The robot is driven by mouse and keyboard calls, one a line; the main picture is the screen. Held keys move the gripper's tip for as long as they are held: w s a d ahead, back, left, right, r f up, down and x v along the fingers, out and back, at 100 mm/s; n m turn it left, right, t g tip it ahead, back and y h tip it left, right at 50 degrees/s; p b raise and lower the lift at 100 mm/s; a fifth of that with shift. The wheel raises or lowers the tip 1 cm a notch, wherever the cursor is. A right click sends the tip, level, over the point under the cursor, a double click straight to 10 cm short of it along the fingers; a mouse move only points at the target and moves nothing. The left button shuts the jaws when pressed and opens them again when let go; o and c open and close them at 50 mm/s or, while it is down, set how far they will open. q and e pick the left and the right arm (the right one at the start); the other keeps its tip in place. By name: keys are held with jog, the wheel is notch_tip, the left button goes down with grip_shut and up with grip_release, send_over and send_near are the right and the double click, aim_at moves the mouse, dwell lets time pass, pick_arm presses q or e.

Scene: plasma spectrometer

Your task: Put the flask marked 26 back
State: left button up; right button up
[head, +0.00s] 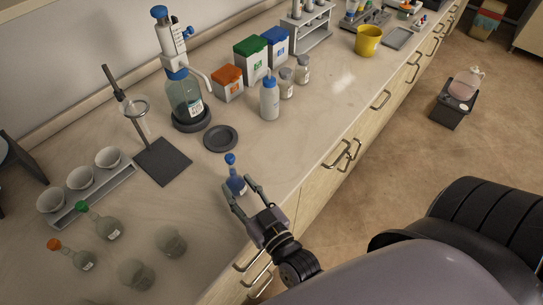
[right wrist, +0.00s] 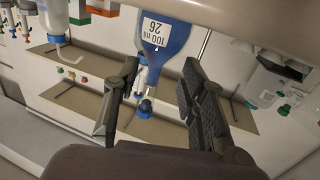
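The flask marked 26 (head: 236,185) has blue liquid and a blue stopper, and appears upright near the counter's front edge. In the right wrist view the flask (right wrist: 167,38) shows upside down, its "100 ml 26" label readable. My right gripper (head: 242,192) is at the flask with its fingers spread to either side. In the wrist view the right gripper (right wrist: 160,95) shows gaps between both fingers and the flask's neck and stopper. Whether the flask's base touches the counter is hard to tell. My left gripper is not in view.
A round black pad (head: 220,138) lies bare behind the flask. A dispenser bottle (head: 185,98) and a wash bottle (head: 269,98) stand farther back. A green-stoppered flask (head: 103,226), an orange-stoppered flask (head: 80,258) and beakers (head: 171,242) are at left. Counter right of the pad is clear.

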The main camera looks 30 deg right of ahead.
jog(key=s+b, duration=0.3)
jog(key=s, duration=1.2)
jog(key=shift+s+d+b, duration=0.15)
jog(key=shift+d+b, duration=0.15)
jog(key=shift+d, duration=0.15)
jog(key=shift+f, duration=0.15)
jog(key=s+a+f+n+g+y, duration=0.15)
jog(key=f+g, duration=0.25)
jog(key=f, duration=1.1)
jog(key=s+a+f+n+g, duration=0.1)
jog(key=s+f+g, duration=0.25)
jog(key=f, duration=1.25)
jog(key=s+d+f+g, duration=0.2)
jog(key=f, duration=0.5)
jog(key=s+d+f+g, duration=0.3)
jog(key=f, duration=0.4)
jog(key=shift+s+f+h, duration=0.15)
jog(key=shift+f+h, duration=0.15)
jog(key=shift+h, duration=0.15)
jog(key=shift+o, duration=0.2)
jog(key=s+d+f+g+h, duration=0.1)
jog(key=s+d+f+g, duration=0.3)
jog(key=s+d+f, duration=0.2)
jog(key=shift+s+d+f+m+h, duration=0.2)
jog(key=shift+s+f+m+h, duration=0.15)
jog(key=shift+f, duration=0.2)
jog(key=shift+s+d+f+g, duration=0.15)
jog(key=shift+s+d+g, duration=0.1)
jog(key=shift+s, duration=0.15)
